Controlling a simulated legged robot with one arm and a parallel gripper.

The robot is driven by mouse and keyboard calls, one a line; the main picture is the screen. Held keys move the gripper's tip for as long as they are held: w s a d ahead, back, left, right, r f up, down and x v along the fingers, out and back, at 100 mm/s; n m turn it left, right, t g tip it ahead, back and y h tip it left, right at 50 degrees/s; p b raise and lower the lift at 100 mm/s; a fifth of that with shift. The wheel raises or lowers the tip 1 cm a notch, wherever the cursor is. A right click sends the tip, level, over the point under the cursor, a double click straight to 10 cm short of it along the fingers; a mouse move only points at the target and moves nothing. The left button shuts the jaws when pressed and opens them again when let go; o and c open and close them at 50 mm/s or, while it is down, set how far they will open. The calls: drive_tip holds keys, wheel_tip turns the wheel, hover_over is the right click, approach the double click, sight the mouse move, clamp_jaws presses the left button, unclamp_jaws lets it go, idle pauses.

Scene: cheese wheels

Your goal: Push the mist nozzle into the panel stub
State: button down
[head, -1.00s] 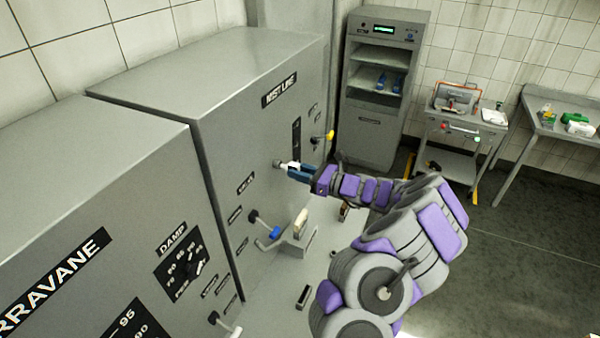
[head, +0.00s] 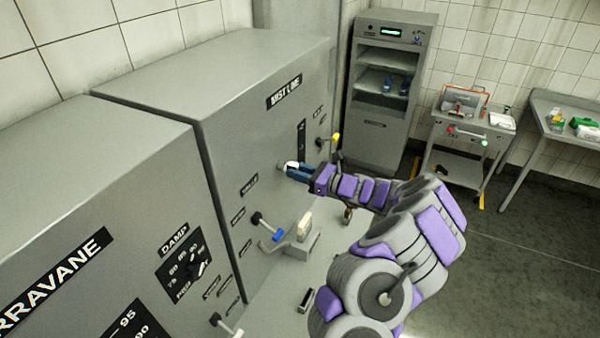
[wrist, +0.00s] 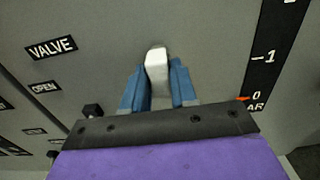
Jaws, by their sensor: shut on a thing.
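My gripper (head: 292,170) is at the front of the grey mist line panel (head: 255,110), its blue fingers shut on the pale mist nozzle. In the wrist view the nozzle (wrist: 157,62) stands between the two fingers (wrist: 158,80), its rounded far end against or very near the panel face. In the head view a small grey round piece, apparently the panel stub (head: 281,166), shows just ahead of the fingertips. The stub is hidden behind the nozzle in the wrist view. I cannot tell how deep the nozzle sits in it.
A yellow-tipped lever (head: 335,138) sticks out of the panel beyond my gripper. A blue-tipped valve lever (head: 277,235) is nearer, above a grey holder (head: 300,247) with a pale item. A gauge scale (wrist: 270,60) lies right of the nozzle. A cabinet (head: 375,140) stands behind.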

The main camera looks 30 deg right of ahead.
drive_tip(key=shift+w, duration=0.1)
drive_tip(key=c, duration=0.8)
unclamp_jaws()
drive_tip(key=b+v, duration=0.1)
drive_tip(key=v, duration=1.6)
drive_tip(key=shift+d, duration=0.15)
